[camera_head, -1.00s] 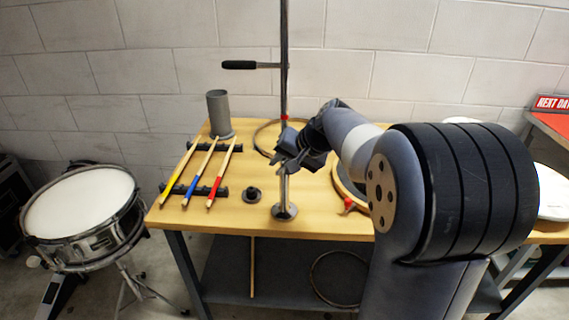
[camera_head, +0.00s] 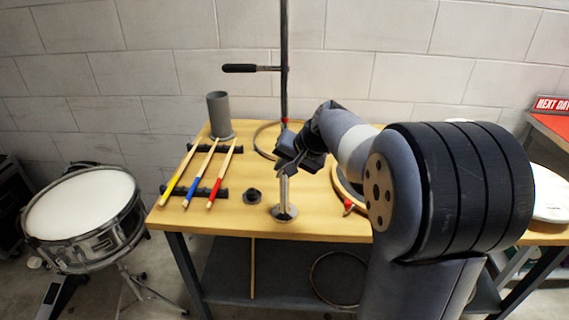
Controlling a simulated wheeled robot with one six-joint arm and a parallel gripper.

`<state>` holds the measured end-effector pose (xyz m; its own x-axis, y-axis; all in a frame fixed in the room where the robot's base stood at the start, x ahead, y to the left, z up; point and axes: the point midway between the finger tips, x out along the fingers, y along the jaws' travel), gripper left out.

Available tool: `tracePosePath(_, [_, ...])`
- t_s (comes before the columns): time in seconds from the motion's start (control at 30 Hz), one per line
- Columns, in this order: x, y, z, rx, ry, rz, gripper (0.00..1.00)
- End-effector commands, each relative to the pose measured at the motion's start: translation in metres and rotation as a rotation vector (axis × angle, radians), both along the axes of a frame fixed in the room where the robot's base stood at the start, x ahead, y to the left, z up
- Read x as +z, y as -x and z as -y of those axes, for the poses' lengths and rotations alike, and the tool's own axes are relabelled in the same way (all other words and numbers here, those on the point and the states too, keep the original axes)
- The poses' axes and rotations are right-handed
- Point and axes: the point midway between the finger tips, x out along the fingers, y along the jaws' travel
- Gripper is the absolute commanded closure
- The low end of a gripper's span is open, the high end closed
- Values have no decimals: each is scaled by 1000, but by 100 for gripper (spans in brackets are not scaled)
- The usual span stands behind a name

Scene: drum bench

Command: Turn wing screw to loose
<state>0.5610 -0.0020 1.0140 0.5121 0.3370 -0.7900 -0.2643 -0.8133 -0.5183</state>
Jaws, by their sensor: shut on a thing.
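A metal stand with a tall upright rod (camera_head: 284,60) stands on the wooden bench. Its round base (camera_head: 284,213) is near the front edge, and a red band (camera_head: 284,121) shows on the rod. My gripper (camera_head: 283,165) is at the stand's tube, between the red band and the base, reaching in from the right. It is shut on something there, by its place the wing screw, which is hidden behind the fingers. How far the screw is turned cannot be seen.
A black-gripped side handle (camera_head: 239,68) sticks out left from the rod. Drumsticks (camera_head: 208,170), a grey cylinder (camera_head: 219,116) and a small black part (camera_head: 252,196) are on the bench left of the stand. A hoop (camera_head: 346,192) lies to the right.

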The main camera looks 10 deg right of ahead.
Motion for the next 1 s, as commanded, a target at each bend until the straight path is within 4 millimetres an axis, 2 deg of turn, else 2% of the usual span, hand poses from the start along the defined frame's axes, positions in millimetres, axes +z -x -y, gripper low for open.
tracePosePath(0.07, [5,0,-1,3,39,-14,100])
tracePosePath(0.3, [2,0,-1,2,121,-42,100])
tracePosePath(0.6, [0,0,-1,0,126,-42,100])
tracePosePath(0.63, [0,0,-1,0,126,-42,89])
tracePosePath(0.8, [0,0,-1,1,126,-42,75])
tracePosePath(0.9, [0,0,-1,0,127,-41,68])
tracePosePath(1.0, [0,0,0,0,127,-41,68])
